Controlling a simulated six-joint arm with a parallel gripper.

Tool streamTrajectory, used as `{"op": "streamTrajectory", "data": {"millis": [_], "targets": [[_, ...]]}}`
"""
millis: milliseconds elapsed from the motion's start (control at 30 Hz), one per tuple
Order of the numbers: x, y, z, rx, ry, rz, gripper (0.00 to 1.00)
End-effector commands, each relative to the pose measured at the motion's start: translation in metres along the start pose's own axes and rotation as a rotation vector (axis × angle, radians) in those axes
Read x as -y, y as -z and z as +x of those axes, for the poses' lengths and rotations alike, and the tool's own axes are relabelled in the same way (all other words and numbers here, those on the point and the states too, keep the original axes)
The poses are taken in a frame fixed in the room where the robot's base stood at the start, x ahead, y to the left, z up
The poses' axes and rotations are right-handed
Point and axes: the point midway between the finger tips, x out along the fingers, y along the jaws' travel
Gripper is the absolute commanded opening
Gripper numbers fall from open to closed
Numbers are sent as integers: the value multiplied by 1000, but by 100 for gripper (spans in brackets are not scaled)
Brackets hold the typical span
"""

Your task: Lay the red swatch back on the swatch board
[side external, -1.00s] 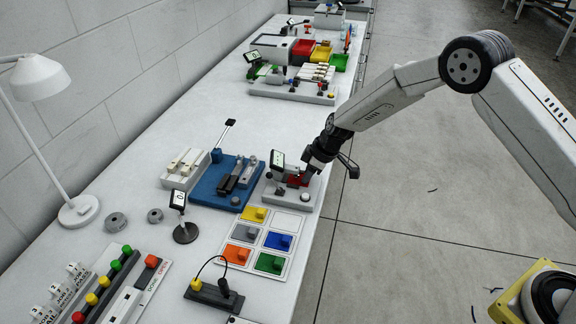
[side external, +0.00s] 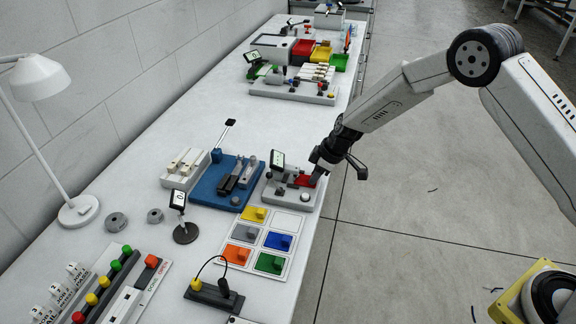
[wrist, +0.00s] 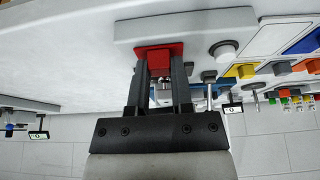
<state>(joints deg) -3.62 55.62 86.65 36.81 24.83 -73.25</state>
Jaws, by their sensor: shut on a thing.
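The red swatch (side external: 305,180) is between the fingertips of my gripper (side external: 317,174), at the right side of a light grey station with a small display. In the wrist view the red swatch (wrist: 160,52) shows at the tips of my gripper (wrist: 158,68), which is shut on it. Whether the swatch touches the station's base, I cannot tell. The white swatch board (side external: 286,221) lies in front of the station. It holds yellow, grey, blue, orange and green swatches; its upper right cell is bare white.
The grey station (side external: 290,204) has a round button (side external: 279,196) and an upright display (side external: 277,160). A blue fixture (side external: 210,188) stands to its left. A small display on a stand (side external: 184,232) is left of the board. The table's right edge is close by.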

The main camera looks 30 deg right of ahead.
Motion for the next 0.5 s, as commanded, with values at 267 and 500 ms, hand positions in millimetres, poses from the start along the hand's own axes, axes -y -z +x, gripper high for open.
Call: {"op": "streamTrajectory", "data": {"millis": [267, 500], "targets": [[0, -9, -5, 0, 0, 0, 0], [0, -17, -8, 0, 0, 0, 0]]}}
